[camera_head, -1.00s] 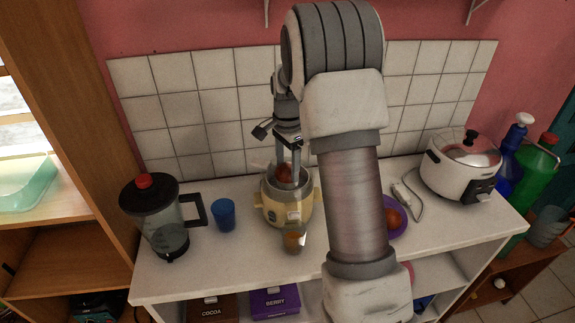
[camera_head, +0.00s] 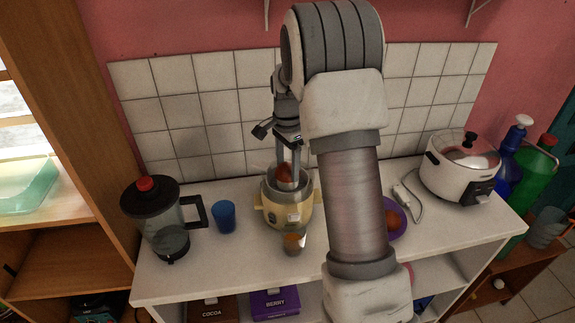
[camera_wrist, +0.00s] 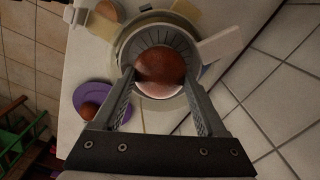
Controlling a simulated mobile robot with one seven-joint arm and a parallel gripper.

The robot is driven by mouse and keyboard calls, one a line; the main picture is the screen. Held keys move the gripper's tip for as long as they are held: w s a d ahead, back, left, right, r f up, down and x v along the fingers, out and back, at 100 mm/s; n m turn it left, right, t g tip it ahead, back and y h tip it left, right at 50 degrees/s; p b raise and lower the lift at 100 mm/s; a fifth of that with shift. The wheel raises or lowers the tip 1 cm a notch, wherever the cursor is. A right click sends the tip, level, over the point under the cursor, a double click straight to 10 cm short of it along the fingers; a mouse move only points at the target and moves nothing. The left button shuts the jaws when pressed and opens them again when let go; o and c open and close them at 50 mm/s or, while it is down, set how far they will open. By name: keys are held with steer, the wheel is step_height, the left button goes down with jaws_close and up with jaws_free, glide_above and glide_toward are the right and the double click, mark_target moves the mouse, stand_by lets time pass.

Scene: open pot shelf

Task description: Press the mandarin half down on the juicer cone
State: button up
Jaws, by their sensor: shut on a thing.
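The juicer (camera_head: 288,210) is a cream and grey machine on the white counter, left of my arm in the head view. My gripper (camera_head: 288,172) points down into its bowl and is shut on the orange-brown mandarin half (camera_head: 284,173). In the wrist view the mandarin half (camera_wrist: 160,70) sits between my fingertips (camera_wrist: 160,85), inside the ribbed grey juicer bowl (camera_wrist: 126,58). The cone is hidden beneath the fruit, so I cannot tell how firmly they touch.
A small glass (camera_head: 293,243) with orange content stands before the juicer. A blue cup (camera_head: 225,216) and lidded jug (camera_head: 165,225) stand left. A purple plate (camera_head: 399,229) with another mandarin piece (camera_head: 392,217), and a rice cooker (camera_head: 458,172), are right. The tiled wall (camera_head: 215,110) is behind.

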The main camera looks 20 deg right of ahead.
steer(key=shift+r+p, duration=2.1)
steer(key=shift+r, duration=0.95)
